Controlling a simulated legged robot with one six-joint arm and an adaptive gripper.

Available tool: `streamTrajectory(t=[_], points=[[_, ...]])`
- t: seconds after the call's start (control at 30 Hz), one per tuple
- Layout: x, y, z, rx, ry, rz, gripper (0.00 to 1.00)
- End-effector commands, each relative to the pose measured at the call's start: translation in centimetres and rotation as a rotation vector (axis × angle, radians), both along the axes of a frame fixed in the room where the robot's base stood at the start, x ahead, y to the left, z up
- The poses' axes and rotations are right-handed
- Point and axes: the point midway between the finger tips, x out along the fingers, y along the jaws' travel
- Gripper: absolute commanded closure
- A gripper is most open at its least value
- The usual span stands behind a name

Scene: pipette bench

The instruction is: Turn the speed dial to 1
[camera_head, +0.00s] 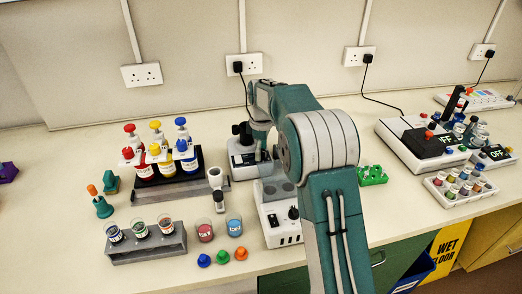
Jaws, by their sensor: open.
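A black knob (293,212) sits on the front of a white box-shaped device (271,214) at the bench's middle. I cannot read any marks around it, and I cannot tell whether it is the speed dial. Behind it stands another white device (243,160) with a dark front, partly covered by my arm. My gripper (246,136) appears as dark parts beside my teal wrist, above this rear device. It is open and seems empty. Its fingertips are hard to make out, and I cannot tell whether they touch anything.
A rack of pump bottles (168,179) and a grey rack of jars (146,246) stand left. Two beakers (235,227) and coloured stoppers (222,257) lie near the front edge. The far left front bench is clear.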

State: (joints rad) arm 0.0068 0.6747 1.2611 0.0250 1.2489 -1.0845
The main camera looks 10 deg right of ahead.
Motion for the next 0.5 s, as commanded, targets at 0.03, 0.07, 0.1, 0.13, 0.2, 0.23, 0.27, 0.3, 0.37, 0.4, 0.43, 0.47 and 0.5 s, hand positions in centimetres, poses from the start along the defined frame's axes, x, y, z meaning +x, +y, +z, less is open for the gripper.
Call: streamTrajectory(t=[0.03,0.07,0.1,0.13,0.2,0.23,0.27,0.3,0.37,0.4,0.43,0.47,0.5], points=[[0.00,0.00,0.00,0.000,0.000,0.000,0.23],[0.00,0.00,0.00,0.000,0.000,0.000,0.23],[0.00,0.00,0.00,0.000,0.000,0.000,0.23],[0.00,0.00,0.00,0.000,0.000,0.000,0.23],[0.00,0.00,0.00,0.000,0.000,0.000,0.54],[0.00,0.00,0.01,0.000,0.000,0.000,0.68],[0.00,0.00,0.01,0.000,0.001,0.000,0.81],[0.00,0.00,0.00,0.000,0.000,0.000,0.99],[0.02,-0.01,-0.02,0.000,0.001,0.000,1.00],[0.02,-0.01,-0.03,0.000,0.001,0.000,1.00],[0.02,-0.01,-0.04,0.000,0.001,0.000,1.00],[0.03,-0.02,-0.05,0.000,0.001,0.000,1.00],[0.04,-0.02,-0.07,0.000,0.001,-0.001,1.00]])
